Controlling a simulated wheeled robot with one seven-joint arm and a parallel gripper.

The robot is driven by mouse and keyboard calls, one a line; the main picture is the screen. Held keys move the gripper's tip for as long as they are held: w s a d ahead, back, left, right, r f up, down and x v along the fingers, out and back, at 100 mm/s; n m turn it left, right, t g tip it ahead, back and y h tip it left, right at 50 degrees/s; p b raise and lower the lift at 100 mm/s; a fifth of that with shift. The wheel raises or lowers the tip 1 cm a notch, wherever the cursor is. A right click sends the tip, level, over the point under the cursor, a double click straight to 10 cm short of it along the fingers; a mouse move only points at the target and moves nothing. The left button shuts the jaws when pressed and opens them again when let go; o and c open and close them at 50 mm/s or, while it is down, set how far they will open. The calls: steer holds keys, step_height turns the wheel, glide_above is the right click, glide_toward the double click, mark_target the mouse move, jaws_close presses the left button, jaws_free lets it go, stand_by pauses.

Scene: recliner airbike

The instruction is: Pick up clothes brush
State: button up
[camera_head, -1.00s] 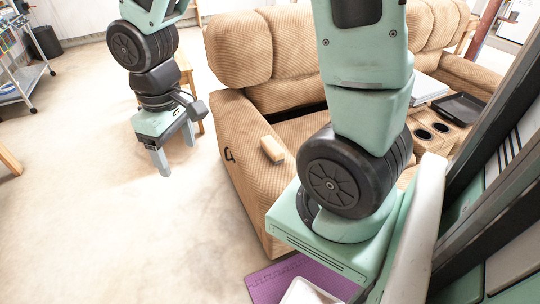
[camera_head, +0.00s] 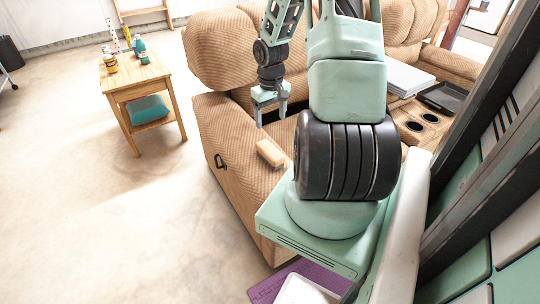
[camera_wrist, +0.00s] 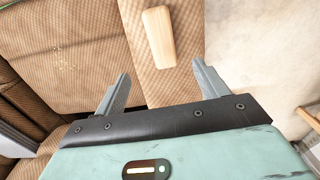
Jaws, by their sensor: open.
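The clothes brush (camera_head: 270,153), a pale wooden block, lies on the armrest of the brown corduroy recliner (camera_head: 220,130). In the wrist view the brush (camera_wrist: 159,37) lies beyond the fingertips, between their lines, with its long side pointing away from my gripper. My gripper (camera_head: 272,112) is open and empty, above the recliner seat and armrest, a little behind the brush in the head view. Its two grey fingers (camera_wrist: 165,75) show apart in the wrist view. Nothing touches the brush but the armrest.
A wooden side table (camera_head: 137,78) with several bottles and a teal item on its lower shelf stands at the left. A black tray (camera_head: 447,97) and cup holders (camera_head: 423,120) are on the right console. A purple mat (camera_head: 262,290) lies at the bottom. The left floor is clear.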

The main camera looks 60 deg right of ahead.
mark_target(270, 149)
step_height(270, 149, down, 14)
steer(key=shift+a+f+b, duration=0.15)
steer(key=shift+f+b, duration=0.1)
steer(key=shift+b, duration=0.25)
steer(key=c, duration=1)
